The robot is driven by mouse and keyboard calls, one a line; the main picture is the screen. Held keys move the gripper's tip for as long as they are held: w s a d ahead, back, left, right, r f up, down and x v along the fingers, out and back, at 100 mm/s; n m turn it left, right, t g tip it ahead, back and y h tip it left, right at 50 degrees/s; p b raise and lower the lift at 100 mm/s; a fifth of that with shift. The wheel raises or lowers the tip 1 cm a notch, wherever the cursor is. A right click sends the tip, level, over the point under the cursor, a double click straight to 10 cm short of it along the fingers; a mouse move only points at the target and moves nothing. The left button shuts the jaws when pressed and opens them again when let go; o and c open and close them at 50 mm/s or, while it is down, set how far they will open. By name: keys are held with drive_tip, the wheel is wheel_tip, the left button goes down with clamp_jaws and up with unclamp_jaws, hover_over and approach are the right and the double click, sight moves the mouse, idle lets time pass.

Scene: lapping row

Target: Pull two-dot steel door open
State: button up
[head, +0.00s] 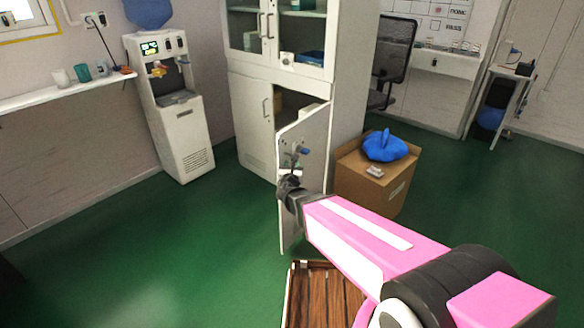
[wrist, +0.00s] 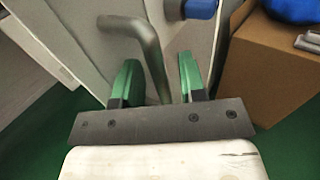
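The steel door (head: 312,128) is the lower right door of a pale grey cabinet (head: 345,65). It stands partly open, swung out towards me, with a dark gap showing the inside. I cannot make out dots on it. My gripper (head: 291,178) is at the door's face, its fingers hardly visible in the head view. In the wrist view my gripper (wrist: 160,80) has two green fingers apart, one on each side of the bent grey handle (wrist: 153,55). Gaps show between handle and fingers. A blue-ended fitting (wrist: 200,8) sits on the door just right of the handle.
A cardboard box (head: 375,185) with a blue bag (head: 385,147) on top stands right of the door. A slatted wooden thing (head: 322,295) lies in front, below my arm. A water dispenser (head: 170,110) stands at left. Green floor (head: 190,240) is clear left of the door.

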drive_tip(key=s, duration=1)
drive_tip(key=shift+s, duration=0.4)
drive_tip(key=shift+d, duration=0.1)
drive_tip(key=w+d+f+m+g+h, duration=0.2)
drive_tip(key=d+m+g+h, duration=0.55)
drive_tip(key=d+m, duration=0.95)
drive_tip(key=s+d+f+m+g+y, duration=0.3)
drive_tip(key=s+d+m+g+y, duration=0.4)
drive_tip(key=m, duration=1.2)
drive_tip(key=s+d+g, duration=0.1)
drive_tip(key=d+g, duration=0.2)
drive_tip(key=shift+f, duration=0.15)
